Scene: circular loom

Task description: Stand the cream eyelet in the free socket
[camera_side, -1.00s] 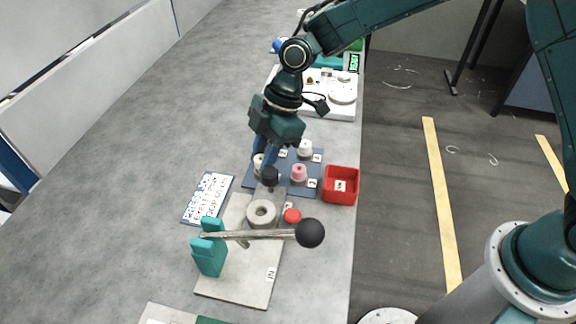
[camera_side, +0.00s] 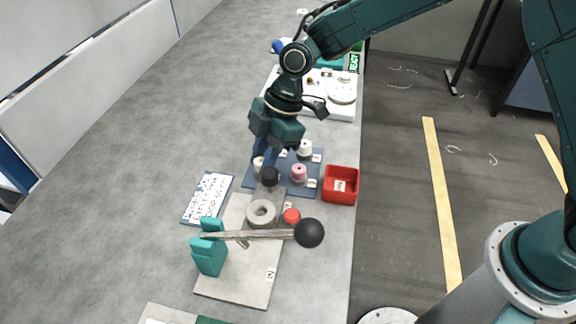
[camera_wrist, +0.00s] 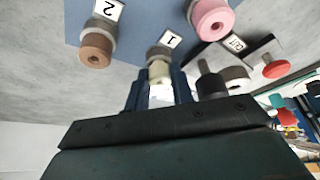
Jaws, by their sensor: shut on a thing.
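The cream eyelet (camera_wrist: 159,72) is between my two fingertips in the wrist view, at the grey holder by the label "1". In the side view the cream eyelet (camera_side: 258,164) shows at the left of the blue board (camera_side: 309,187), partly hidden by my fingers. My gripper (camera_side: 264,157) points down and is shut on it; my gripper (camera_wrist: 158,85) also fills the lower wrist view. I cannot tell whether the eyelet is clear of its holder. A grey ring with an open centre hole (camera_side: 262,221) sits on the press plate (camera_side: 240,282).
A black post (camera_side: 270,177) stands close to my fingers. A pink piece (camera_side: 298,174), a white piece (camera_side: 305,147) and a brown piece (camera_wrist: 95,50) stand nearby. A red bin (camera_side: 340,198) is at the right. A ball-ended lever (camera_side: 272,235) and red button (camera_side: 291,216) are nearer.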

